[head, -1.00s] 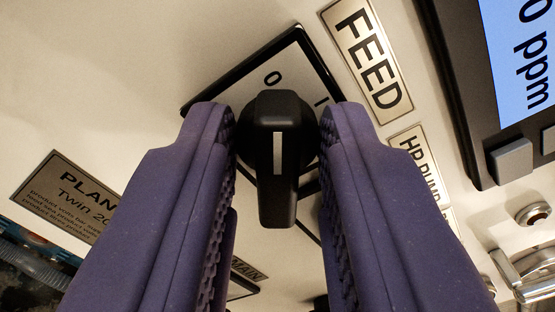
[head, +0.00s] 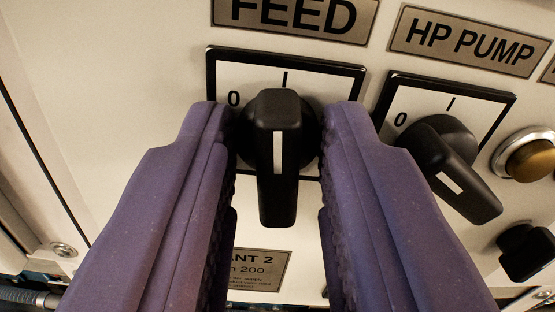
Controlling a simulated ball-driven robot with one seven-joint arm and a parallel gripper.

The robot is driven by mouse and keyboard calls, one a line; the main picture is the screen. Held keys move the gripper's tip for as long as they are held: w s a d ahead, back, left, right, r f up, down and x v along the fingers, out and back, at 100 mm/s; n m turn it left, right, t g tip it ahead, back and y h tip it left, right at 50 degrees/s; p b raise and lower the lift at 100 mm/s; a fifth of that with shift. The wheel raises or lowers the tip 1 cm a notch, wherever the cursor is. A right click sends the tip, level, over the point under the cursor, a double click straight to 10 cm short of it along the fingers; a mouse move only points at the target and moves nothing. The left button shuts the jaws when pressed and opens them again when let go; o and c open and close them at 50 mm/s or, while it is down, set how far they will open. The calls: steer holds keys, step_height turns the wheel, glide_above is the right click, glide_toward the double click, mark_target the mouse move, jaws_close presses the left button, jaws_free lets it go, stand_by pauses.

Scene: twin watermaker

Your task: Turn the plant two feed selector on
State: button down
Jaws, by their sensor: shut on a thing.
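The feed selector (head: 277,150) is a black knob with a white pointer line. It sits on a black-framed white plate (head: 335,82) under the FEED label (head: 295,14). The plate has a 0 at left and an I mark at top. The knob's pointer line stands upright, in line with the I mark. My gripper (head: 278,140), with purple ridged fingers, is shut on the feed selector, one finger at each side. The fingers hide the lower corners of the plate. A plate reading "ANT 2" (head: 258,268) shows below, partly hidden by the left finger.
At right, the HP PUMP selector (head: 450,165) is a similar black knob, tilted toward its 0, close beside my right finger. An amber button (head: 530,158) and a black knob (head: 525,250) are farther right. Bare panel (head: 120,90) lies at left.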

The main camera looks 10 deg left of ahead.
steer(key=shift+m, duration=0.6)
steer(key=c, duration=1.2)
jaws_free()
steer(key=shift+o, duration=0.2)
steer(key=p+v, duration=0.1)
steer(key=v, duration=0.6)
steer(key=shift+s+d, duration=0.15)
steer(key=shift+s, duration=0.2)
